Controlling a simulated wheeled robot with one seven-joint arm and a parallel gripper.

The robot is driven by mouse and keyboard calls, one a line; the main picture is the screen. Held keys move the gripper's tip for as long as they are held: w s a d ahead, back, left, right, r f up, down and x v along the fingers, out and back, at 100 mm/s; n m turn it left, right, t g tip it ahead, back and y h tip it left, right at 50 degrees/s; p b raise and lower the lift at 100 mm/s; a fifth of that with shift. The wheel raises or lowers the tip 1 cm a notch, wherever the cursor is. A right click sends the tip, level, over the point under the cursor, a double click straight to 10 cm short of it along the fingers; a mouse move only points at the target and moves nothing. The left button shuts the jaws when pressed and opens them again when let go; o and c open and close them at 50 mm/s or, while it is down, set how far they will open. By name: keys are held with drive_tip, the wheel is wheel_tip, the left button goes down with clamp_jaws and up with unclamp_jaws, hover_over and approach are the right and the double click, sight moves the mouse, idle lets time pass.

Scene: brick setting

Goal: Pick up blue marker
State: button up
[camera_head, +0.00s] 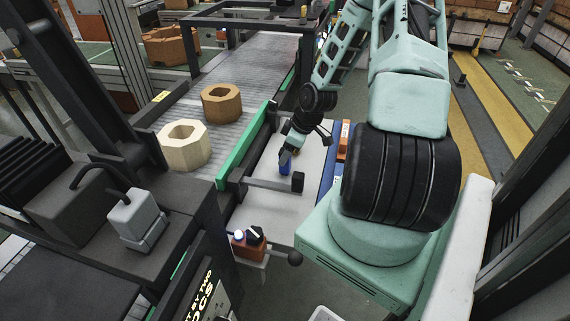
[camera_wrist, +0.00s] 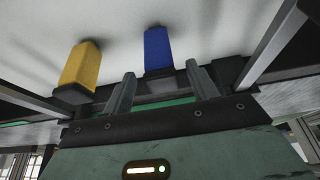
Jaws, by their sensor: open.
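The blue marker (camera_wrist: 157,46) is a short thick blue block with a dark end. It shows in the wrist view just beyond my gripper (camera_wrist: 161,70), roughly in line with the gap between the two fingers. The fingers are apart and hold nothing. I cannot tell how far the marker's dark end reaches between them. In the head view the blue marker (camera_head: 285,163) is on the white surface (camera_head: 270,207), directly by my gripper (camera_head: 291,149), which partly hides it.
A yellow marker-like block (camera_wrist: 81,66) is left of the blue one in the wrist view. Grey bars flank the fingers. In the head view, a green-edged conveyor (camera_head: 205,115) carries a cream ring (camera_head: 184,158) and a tan ring (camera_head: 221,91). A red box (camera_head: 247,244) is nearer.

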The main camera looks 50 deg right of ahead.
drive_tip(key=x, duration=0.3)
drive_tip(key=shift+a+f, duration=0.1)
drive_tip(key=c, duration=1.1)
drive_tip(key=shift+o, duration=0.2)
wheel_tip(320, 180, up, 10)
drive_tip(key=shift+r, duration=0.1)
